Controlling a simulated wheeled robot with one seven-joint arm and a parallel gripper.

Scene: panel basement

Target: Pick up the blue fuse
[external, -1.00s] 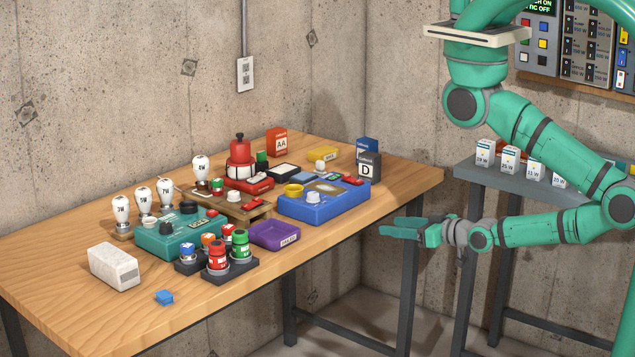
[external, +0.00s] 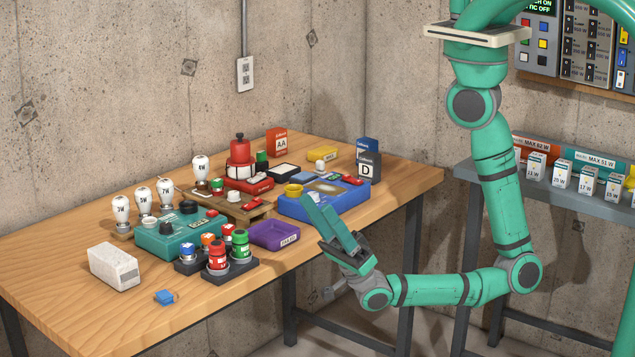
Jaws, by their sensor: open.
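A small blue piece, which looks like the blue fuse (external: 164,297), lies alone on the wooden table (external: 90,290) near its front edge. It is in front of the white block (external: 114,266). My gripper (external: 318,222) is open and empty, at the table's front right edge. It is tilted, with its fingers pointing up and to the left. It is well to the right of the blue fuse and apart from it.
Near my gripper are the purple tray (external: 259,240) and the blue box (external: 300,208). Red and green cylinders in a black holder (external: 243,268) stand between my gripper and the blue fuse. Bulbs and a teal box (external: 158,243) stand behind. The table's front left is mostly clear.

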